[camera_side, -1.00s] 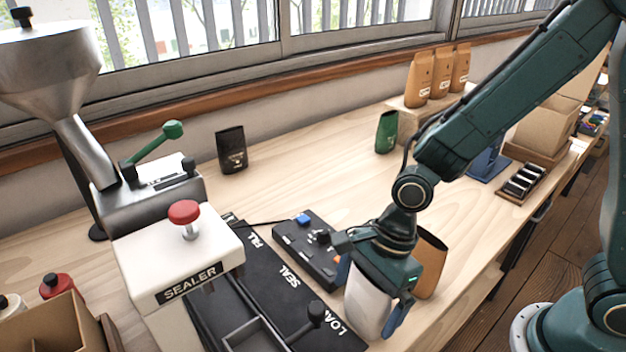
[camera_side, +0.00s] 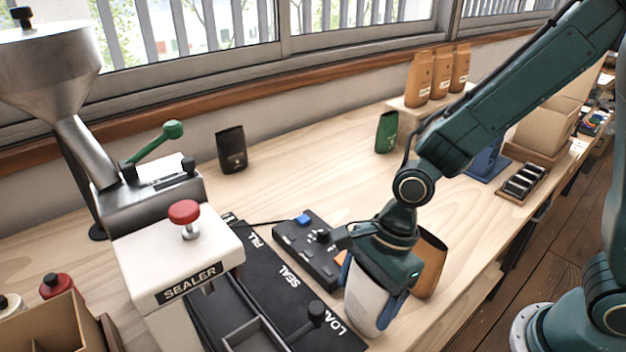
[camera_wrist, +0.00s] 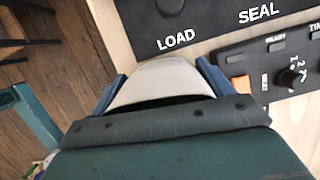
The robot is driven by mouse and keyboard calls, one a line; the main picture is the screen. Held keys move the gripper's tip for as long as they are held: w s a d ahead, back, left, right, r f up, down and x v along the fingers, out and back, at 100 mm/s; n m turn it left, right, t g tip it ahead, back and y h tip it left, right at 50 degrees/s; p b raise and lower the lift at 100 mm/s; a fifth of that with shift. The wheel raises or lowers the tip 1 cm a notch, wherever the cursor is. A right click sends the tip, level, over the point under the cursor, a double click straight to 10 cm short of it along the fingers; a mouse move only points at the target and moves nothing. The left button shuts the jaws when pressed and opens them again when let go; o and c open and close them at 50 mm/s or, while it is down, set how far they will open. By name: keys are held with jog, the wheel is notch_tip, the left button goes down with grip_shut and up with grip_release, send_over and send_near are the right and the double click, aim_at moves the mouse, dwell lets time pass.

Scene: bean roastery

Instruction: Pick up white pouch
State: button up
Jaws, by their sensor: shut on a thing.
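The white pouch (camera_side: 366,302) stands on the wooden bench beside the LOAD end of the black mat, with my gripper (camera_side: 378,300) directly over it. My gripper's blue fingers are shut on the pouch, one on each side. In the wrist view the pouch (camera_wrist: 163,80) shows pale between the two fingers of my gripper (camera_wrist: 160,88), its dark opening facing my gripper. I cannot tell whether the pouch's bottom touches the bench.
An orange pouch (camera_side: 430,264) stands close behind my gripper. The control box (camera_side: 308,252) and black mat (camera_side: 285,287) lie to the left, with the sealer (camera_side: 180,262) beyond. Black (camera_side: 232,150) and green (camera_side: 386,132) pouches stand farther back. The bench middle is clear.

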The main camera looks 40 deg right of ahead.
notch_tip(320, 180, up, 19)
dwell(0.6)
jog(key=shift+r, duration=0.2)
dwell(0.4)
notch_tip(320, 180, up, 5)
jog(key=w+a+n, duration=0.1)
jog(key=w+a, duration=0.2)
jog(key=a, duration=1.6)
notch_tip(320, 180, down, 16)
jog(key=shift+w+d+f, duration=0.15)
jog(key=shift+w+d, duration=0.05)
jog(key=shift+d, duration=0.1)
jog(key=shift+f, duration=0.15)
jog(key=shift+f, duration=2.55)
